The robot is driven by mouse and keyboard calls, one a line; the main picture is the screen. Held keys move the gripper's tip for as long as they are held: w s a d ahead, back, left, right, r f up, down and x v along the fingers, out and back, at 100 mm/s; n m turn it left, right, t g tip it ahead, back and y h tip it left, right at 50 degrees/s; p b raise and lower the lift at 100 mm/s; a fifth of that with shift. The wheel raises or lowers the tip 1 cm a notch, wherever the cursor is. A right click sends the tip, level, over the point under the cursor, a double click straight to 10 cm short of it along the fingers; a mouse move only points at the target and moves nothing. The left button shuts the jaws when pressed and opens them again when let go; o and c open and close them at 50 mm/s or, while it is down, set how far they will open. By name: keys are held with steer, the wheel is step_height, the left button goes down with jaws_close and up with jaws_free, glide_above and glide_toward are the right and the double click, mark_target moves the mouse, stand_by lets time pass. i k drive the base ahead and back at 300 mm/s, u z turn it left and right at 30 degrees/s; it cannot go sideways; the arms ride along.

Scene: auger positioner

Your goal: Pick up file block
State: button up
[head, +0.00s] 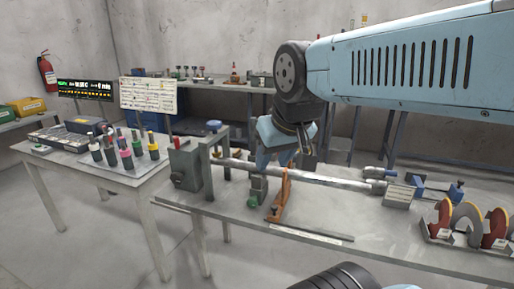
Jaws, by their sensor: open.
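A small grey ribbed block (399,197) lies on the workbench (330,220) right of centre, near the right end of a long metal rod (315,174). It looks most like the file block, but I cannot tell for sure. My gripper (284,158) hangs from the light blue arm near the middle of the bench, over or behind the rod. It is left of the grey block and apart from it. The gripper is open and its fingers are small and partly hidden.
An orange stand (281,197) and a green-knobbed support (258,190) stand along the rod. A grey clamp unit (186,168) is at the rod's left. Coloured discs in a rack (468,226) sit at the right. Blue-handled tools (432,188) lie beyond the block.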

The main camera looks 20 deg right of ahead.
mark_target(237, 154)
steer(key=z, duration=0.2)
steer(key=i, duration=1.15)
steer(key=u, duration=0.25)
